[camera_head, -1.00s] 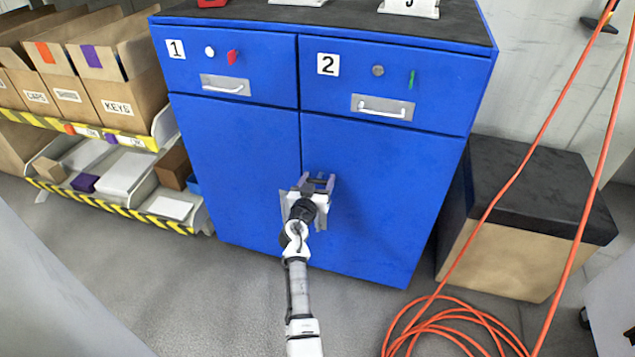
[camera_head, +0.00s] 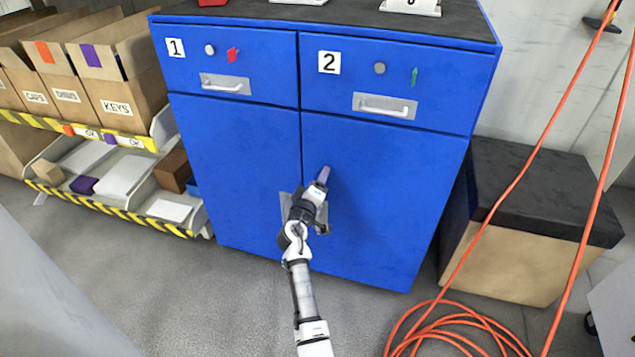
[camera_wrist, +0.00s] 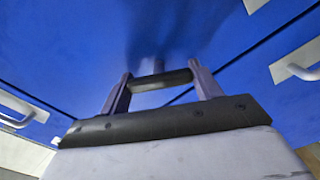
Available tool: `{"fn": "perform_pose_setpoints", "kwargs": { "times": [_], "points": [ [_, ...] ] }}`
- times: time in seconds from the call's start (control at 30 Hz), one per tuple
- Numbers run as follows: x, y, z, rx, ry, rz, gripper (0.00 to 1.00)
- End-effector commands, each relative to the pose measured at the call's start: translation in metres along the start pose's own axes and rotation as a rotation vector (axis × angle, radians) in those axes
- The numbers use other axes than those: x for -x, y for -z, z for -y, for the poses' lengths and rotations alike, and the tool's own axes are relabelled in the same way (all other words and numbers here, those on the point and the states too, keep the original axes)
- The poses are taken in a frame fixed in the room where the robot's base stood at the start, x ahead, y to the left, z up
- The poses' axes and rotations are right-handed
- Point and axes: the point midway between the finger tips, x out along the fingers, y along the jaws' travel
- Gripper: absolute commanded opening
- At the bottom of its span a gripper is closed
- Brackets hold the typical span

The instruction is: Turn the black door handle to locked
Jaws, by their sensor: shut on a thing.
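The black door handle (camera_wrist: 161,81) is a short dark bar in front of the blue cabinet doors (camera_head: 385,185), seen in the wrist view. It spans between the two purple fingers of my gripper (camera_wrist: 160,74), which is shut on it. In the head view my gripper (camera_head: 323,178) is at the doors, just right of the seam between them, and is seen nearly edge-on. There the handle is hidden behind my gripper. In the wrist view the cabinet seams run at a slant.
Drawers 1 (camera_head: 228,65) and 2 (camera_head: 400,80) with white pull handles are closed above the doors. A shelf with boxes (camera_head: 130,110) stands at left. A black-topped box (camera_head: 530,220) and orange cable (camera_head: 440,320) are at right. The grey floor in front is mostly clear.

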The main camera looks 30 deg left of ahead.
Motion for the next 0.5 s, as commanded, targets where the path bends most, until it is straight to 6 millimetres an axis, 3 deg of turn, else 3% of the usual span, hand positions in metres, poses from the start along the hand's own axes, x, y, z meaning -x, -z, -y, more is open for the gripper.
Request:
{"fn": "perform_pose_setpoints", "kwargs": {
  "times": [0.5],
  "points": [
    [-0.0012,0.0023,-0.0015,0.412,-0.004,-0.004,0.41]
  ]
}}
